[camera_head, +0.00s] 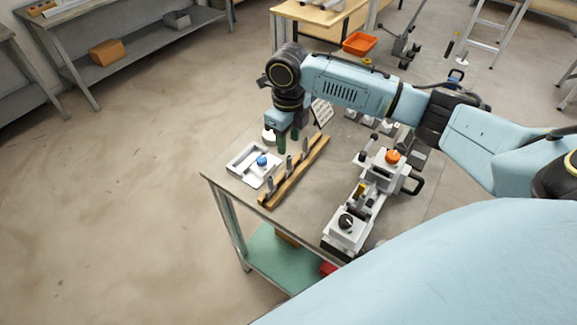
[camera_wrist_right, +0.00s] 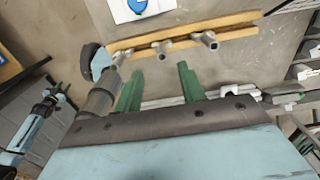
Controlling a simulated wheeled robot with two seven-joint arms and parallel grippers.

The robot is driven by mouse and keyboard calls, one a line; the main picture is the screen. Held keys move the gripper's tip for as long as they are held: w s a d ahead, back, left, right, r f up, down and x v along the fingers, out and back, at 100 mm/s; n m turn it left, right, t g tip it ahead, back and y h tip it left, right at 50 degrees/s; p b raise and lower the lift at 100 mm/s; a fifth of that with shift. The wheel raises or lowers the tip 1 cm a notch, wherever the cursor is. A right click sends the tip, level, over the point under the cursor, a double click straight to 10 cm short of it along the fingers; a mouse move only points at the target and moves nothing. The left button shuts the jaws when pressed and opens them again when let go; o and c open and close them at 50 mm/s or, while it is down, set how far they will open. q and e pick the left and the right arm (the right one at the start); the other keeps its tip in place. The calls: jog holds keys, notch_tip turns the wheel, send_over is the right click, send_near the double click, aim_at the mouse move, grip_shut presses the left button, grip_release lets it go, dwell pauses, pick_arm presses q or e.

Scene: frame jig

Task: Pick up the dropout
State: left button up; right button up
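A wooden rail (camera_head: 318,153) lies on the near left part of the table, with several grey metal pieces (camera_head: 289,165) standing along it. These may be the dropouts; I cannot tell which one the task means. The rail (camera_wrist_right: 235,20) and the metal pieces (camera_wrist_right: 162,48) also show in the right wrist view. My right gripper (camera_head: 289,142) points down just behind the rail. In its wrist view its green fingers (camera_wrist_right: 160,82) are apart, with nothing between them.
A white tray (camera_head: 240,168) with a blue object (camera_head: 262,160) lies left of the rail. A grey jig with an orange knob (camera_head: 392,156) and black knob (camera_head: 346,221) stands to the right. Bare tabletop (camera_head: 318,190) lies between rail and jig.

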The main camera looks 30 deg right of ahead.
aim_at(289, 156)
notch_tip(289, 156, down, 8)
jog(key=shift+d+f+p, duration=0.1)
jog(key=shift+f+p, duration=0.15)
jog(key=shift+p, duration=0.05)
jog(key=shift+w, duration=0.1)
grip_shut()
